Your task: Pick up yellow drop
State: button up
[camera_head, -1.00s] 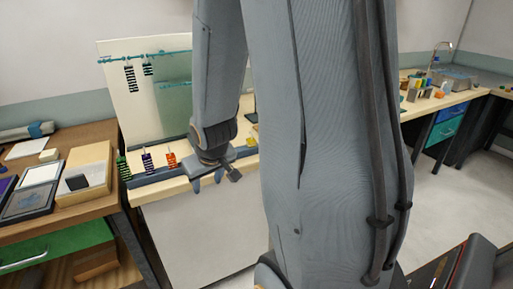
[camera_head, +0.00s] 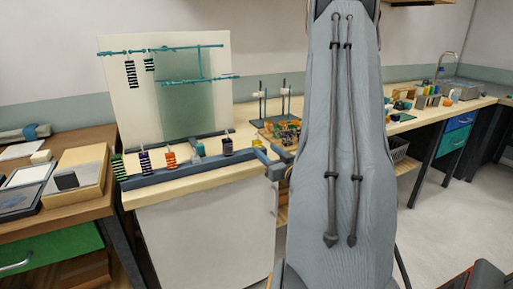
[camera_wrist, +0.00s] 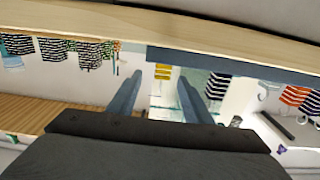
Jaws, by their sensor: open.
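The yellow drop (camera_wrist: 163,78) shows as a small yellow striped piece in the wrist view, between the two fingertips in the picture. I cannot tell its exact depth from them. My gripper (camera_wrist: 160,74) is open, one finger on each side of it and not visibly touching. In the head view, my gripper (camera_head: 271,157) is at the right end of the bench's front edge. A small yellow-orange piece (camera_head: 256,142) just behind it seems to be the same drop, partly hidden.
Green (camera_head: 119,168), purple (camera_head: 145,162) and orange (camera_head: 170,160) striped drops stand along a blue-grey rail (camera_head: 188,173). A tall pale board (camera_head: 120,85) stands behind them. Black striped drops hang from a teal rod (camera_head: 160,50).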

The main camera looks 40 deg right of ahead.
aim_at(260, 145)
jog(key=p+x, duration=0.1)
jog(key=x, duration=0.4)
jog(key=shift+w, duration=0.4)
jog(key=shift+a+p+x, duration=0.1)
jog(key=shift+p+x, duration=0.2)
jog(key=shift+x, duration=1)
jog(key=shift+a+p+x, duration=0.15)
jog(key=shift+p+x, duration=0.1)
jog(key=shift+x, duration=1.05)
jog(key=shift+f, duration=0.1)
jog(key=shift+c, duration=0.4)
jog(key=c, duration=1.1)
